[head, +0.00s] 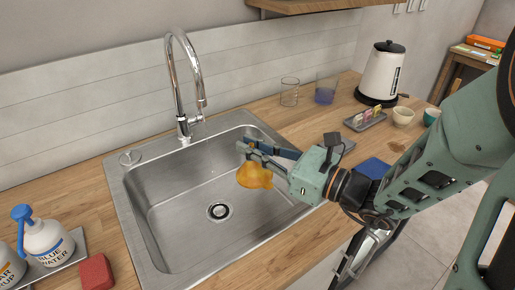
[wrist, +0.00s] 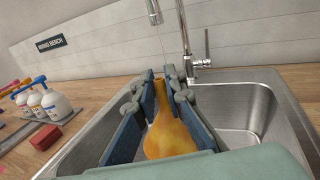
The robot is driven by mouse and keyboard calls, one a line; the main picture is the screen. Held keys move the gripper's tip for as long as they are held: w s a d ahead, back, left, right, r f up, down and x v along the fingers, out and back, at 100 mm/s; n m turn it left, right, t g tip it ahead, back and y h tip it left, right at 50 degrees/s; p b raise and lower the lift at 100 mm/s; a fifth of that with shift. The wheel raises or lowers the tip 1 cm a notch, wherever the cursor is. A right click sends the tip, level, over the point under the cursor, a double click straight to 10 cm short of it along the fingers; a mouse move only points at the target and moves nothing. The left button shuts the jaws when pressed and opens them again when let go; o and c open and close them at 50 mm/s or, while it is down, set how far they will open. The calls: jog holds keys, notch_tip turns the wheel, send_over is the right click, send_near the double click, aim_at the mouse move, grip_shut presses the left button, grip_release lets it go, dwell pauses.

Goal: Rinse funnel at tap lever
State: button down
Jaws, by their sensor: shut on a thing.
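An amber-yellow funnel (head: 254,176) is held by my gripper (head: 247,149) over the right part of the sink basin. In the wrist view the funnel (wrist: 172,128) sits between the two blue finger pads, its narrow end pointing away from me toward the tap. My gripper is shut on it. The chrome tap (head: 184,85) stands at the back rim of the sink, with its spout arching over the basin. Its lever (wrist: 207,48) shows at the right of the tap post in the wrist view. The funnel is to the right of the spout and below it, apart from it. A thin line shows below the spout in the wrist view.
The steel sink (head: 150,225) has a drain (head: 219,211) in its floor. A red sponge (head: 96,271) and pump bottles (head: 44,238) stand left. Glass beakers (head: 289,92), a white kettle (head: 383,72) and a grey tray (head: 364,121) stand on the right counter.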

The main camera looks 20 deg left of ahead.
jog(key=f+b+x, duration=0.2)
jog(key=x, duration=0.9)
jog(key=shift+a+f+b, duration=0.2)
jog(key=shift+a+b, duration=0.2)
jog(key=shift+w+d, duration=0.1)
jog(key=shift+w, duration=0.25)
jog(key=shift+w+d, duration=0.1)
jog(key=shift+w, duration=0.25)
jog(key=shift+s, duration=0.1)
dwell(0.4)
jog(key=shift+s+a, duration=0.2)
jog(key=shift+s, duration=0.3)
jog(key=v, duration=0.8)
dwell(0.4)
